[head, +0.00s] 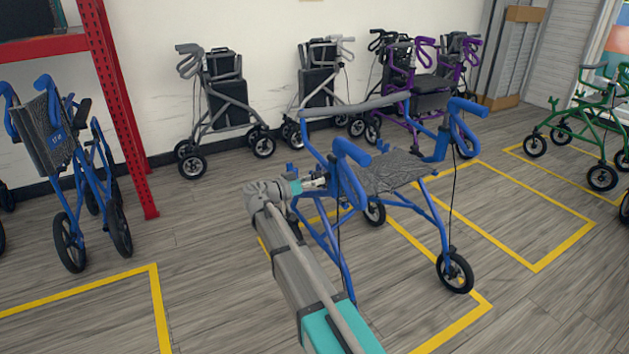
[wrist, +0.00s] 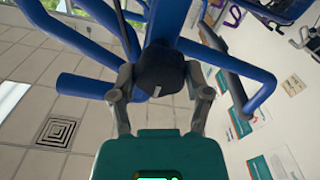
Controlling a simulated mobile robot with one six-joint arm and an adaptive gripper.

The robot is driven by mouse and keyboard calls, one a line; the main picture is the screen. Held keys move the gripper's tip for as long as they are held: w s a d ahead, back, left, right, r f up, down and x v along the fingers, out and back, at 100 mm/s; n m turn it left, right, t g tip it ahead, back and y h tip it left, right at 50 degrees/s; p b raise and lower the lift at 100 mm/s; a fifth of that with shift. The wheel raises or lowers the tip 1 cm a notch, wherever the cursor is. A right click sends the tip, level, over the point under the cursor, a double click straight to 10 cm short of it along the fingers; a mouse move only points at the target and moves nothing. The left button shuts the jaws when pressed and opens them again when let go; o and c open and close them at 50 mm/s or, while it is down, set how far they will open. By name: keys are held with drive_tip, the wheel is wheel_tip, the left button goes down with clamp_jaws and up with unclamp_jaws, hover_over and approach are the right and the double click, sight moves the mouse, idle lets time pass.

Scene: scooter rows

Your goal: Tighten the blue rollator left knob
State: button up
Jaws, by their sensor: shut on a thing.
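The blue rollator (head: 401,174) stands on the floor in the middle of the head view, with a dark grey seat and blue handles. In the wrist view its blue tubes (wrist: 165,22) fill the upper middle. The left knob (wrist: 161,72) is a black round knob on a blue tube, with a small pale mark on its face. My gripper (wrist: 161,98) has its two fingers on either side of the knob and is shut on it. In the head view my gripper (head: 316,182) reaches the rollator's left side frame; the knob is hidden there.
Another blue rollator (head: 52,141) stands at the left by a red rack post (head: 124,117). Grey, black and purple walkers line the back wall. A green rollator (head: 603,112) stands at the right. Yellow floor lines (head: 546,262) mark bays, with bare floor between.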

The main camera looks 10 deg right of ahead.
idle(0.3)
drive_tip(key=o, duration=1.2)
drive_tip(key=shift+c, duration=0.2)
drive_tip(key=shift+a, duration=0.1)
drive_tip(key=v, duration=1.1)
drive_tip(key=shift+s+a, duration=0.2)
drive_tip(key=shift+a, duration=0.15)
